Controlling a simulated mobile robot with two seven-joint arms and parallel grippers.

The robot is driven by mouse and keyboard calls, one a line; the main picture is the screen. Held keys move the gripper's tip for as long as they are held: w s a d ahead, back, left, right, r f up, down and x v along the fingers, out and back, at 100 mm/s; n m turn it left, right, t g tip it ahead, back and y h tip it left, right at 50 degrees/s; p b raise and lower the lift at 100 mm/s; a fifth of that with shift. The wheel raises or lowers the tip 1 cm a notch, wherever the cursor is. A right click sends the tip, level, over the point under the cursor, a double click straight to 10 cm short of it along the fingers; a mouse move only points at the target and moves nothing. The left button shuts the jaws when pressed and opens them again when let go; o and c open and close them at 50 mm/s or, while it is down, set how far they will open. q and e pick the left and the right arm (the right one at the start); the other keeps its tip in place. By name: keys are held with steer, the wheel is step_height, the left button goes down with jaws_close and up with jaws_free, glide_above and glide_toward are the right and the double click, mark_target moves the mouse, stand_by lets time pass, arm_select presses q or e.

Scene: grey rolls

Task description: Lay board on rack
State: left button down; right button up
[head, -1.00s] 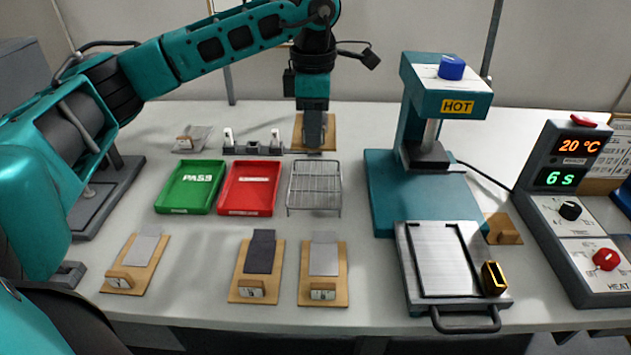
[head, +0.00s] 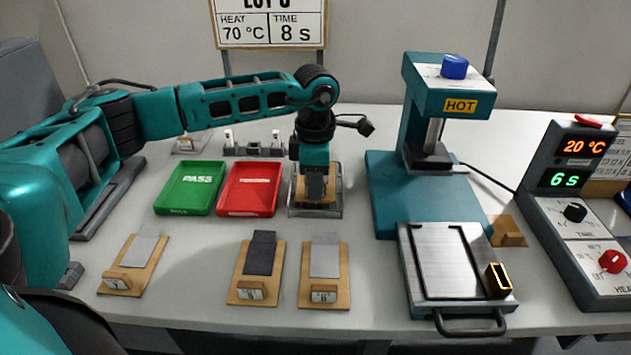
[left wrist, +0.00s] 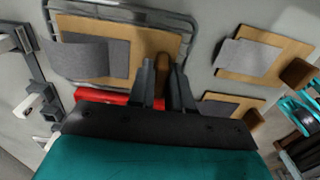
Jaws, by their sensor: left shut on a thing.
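My left gripper (head: 316,190) is shut on the handle of a wooden board (head: 301,188) and points down over the wire rack (head: 315,212). In the left wrist view the board (left wrist: 115,28) carries a grey strip and a darker grey piece, and its brown handle (left wrist: 163,72) is between the fingers (left wrist: 163,88). The rack's wire rim (left wrist: 150,14) shows around the board there. I cannot tell whether the board touches the rack. My right gripper is not in view.
Left of the rack are a red tray (head: 249,190) and a green PASS tray (head: 189,190). Several similar boards lie in front, one at the front centre (head: 325,290). The teal press (head: 420,200) marked HOT and a control box (head: 575,220) stand right.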

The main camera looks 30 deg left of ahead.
arm_select(q)
steer(key=shift+f, duration=0.1)
steer(key=c, duration=1.1)
jaws_free()
steer(key=shift+o, duration=0.2)
steer(key=shift+r, duration=0.2)
step_height(320, 180, up, 12)
steer(key=p, duration=0.1)
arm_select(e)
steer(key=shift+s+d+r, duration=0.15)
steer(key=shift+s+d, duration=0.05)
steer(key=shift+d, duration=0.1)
arm_select(q)
steer(key=shift+f, duration=0.1)
